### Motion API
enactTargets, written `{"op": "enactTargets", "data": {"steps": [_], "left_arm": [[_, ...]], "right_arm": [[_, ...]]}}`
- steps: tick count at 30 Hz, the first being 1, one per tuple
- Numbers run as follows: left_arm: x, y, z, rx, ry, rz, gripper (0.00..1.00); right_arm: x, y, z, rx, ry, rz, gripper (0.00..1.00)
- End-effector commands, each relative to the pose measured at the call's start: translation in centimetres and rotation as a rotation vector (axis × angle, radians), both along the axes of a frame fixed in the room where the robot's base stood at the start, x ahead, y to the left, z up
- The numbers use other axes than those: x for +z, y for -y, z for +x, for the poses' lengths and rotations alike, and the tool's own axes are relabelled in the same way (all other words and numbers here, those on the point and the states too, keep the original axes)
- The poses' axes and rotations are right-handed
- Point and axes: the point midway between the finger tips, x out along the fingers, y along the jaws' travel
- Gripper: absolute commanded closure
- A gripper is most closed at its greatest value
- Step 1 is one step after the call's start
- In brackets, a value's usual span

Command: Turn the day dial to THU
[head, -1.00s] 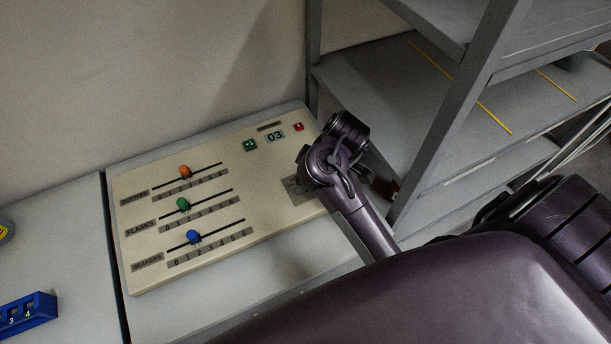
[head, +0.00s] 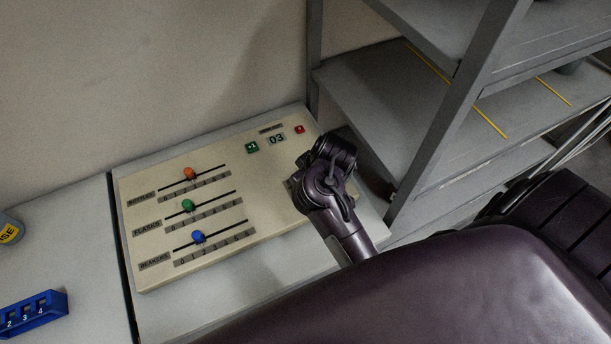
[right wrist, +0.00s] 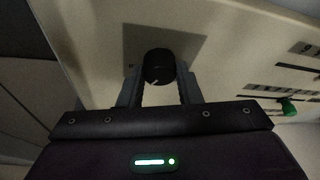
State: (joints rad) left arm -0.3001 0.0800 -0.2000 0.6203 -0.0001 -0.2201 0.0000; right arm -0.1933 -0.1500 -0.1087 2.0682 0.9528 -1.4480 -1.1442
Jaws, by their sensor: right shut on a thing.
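The day dial (right wrist: 157,65) is a round black knob on a grey plate (right wrist: 185,45) at the right end of the cream panel, seen in the right wrist view. A small white mark shows on its near edge; no day letters are legible, so its setting cannot be read. My right gripper (right wrist: 159,80) is shut on the dial, one finger on each side. In the head view my purple right wrist hides the dial and the fingers, over the right part of the panel (head: 250,205). My left gripper is not in view.
The panel also carries orange (head: 190,174), green (head: 189,205) and blue (head: 198,237) slider knobs, a green button (head: 252,147), an 03 display (head: 277,140) and a red button (head: 299,129). A grey shelf rack (head: 385,100) stands close on the right. A blue numbered block (head: 35,312) lies left.

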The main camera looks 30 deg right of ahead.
Motion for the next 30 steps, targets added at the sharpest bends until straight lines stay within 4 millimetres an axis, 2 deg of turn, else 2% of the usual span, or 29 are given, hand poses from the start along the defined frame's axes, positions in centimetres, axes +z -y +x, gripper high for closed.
{"op": "enactTargets", "data": {"steps": [14, 15, 19, 27, 30], "left_arm": [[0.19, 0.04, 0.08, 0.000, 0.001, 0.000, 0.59], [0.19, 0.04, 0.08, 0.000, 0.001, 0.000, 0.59], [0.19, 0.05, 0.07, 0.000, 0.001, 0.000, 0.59], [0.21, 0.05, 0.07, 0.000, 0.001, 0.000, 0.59], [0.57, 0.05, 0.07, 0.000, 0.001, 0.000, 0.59]], "right_arm": [[0.10, 0.01, 0.07, -0.018, 0.003, -0.001, 0.92], [0.10, 0.01, 0.07, -0.018, 0.003, -0.001, 0.65], [0.08, 0.01, 0.06, -0.018, 0.002, -0.001, 0.48], [0.08, 0.01, 0.01, -0.017, 0.001, -0.001, 0.47], [0.71, 0.10, -0.19, -0.015, 0.002, -0.003, 0.47]]}}
